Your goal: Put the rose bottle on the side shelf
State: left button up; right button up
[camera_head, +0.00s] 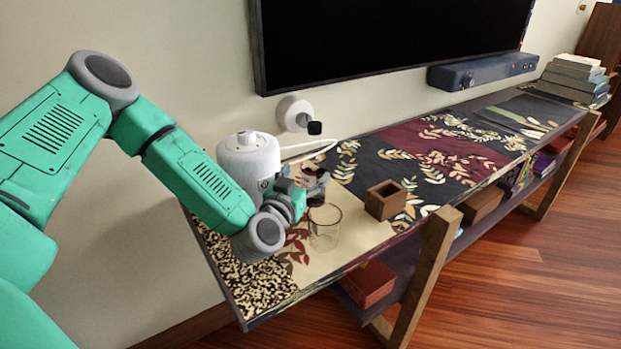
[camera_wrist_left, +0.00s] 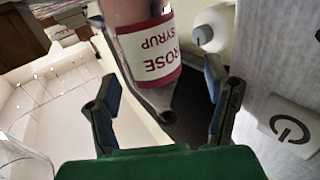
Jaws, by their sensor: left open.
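The rose bottle (camera_wrist_left: 148,62), with a white and dark red "ROSE SYRUP" label, shows in the left wrist view between the two spread fingers of my left gripper (camera_wrist_left: 163,108). The fingers are apart, and I cannot tell whether either touches the bottle. In the head view my left gripper (camera_head: 306,188) is low over the console top, beside the white appliance, and largely hides the bottle. The console has a patterned top (camera_head: 350,236) and a lower shelf (camera_head: 402,262); which part is the side shelf is not clear. My right gripper is not in view.
A white appliance (camera_head: 245,160) with a power button stands close to my left gripper. A clear glass (camera_head: 324,228) and a small wooden box (camera_head: 385,200) stand to its right. The console top beyond the box is mostly clear, with books (camera_head: 575,75) at the far end.

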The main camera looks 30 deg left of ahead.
aim_at(317, 161)
pick_arm(q)
jog(key=shift+w+d+r, duration=0.1)
jog(key=shift+w+d, duration=0.15)
jog(key=shift+w, duration=0.4)
jog(key=shift+w+d, duration=0.2)
jog(key=shift+w, duration=0.4)
jog(key=w, duration=0.1)
jog(key=w+a+b, duration=0.1)
jog(key=w, duration=0.1)
jog(key=shift+w, duration=0.2)
jog(key=shift+w+a, duration=0.3)
jog(key=shift+a, duration=0.25)
jog(key=shift+d, duration=0.35)
jog(key=c, duration=0.9)
jog(key=shift+d, duration=0.15)
jog(key=c, duration=0.6)
jog(key=shift+d+r, duration=0.1)
grip_shut()
jog(key=shift+a, duration=0.4)
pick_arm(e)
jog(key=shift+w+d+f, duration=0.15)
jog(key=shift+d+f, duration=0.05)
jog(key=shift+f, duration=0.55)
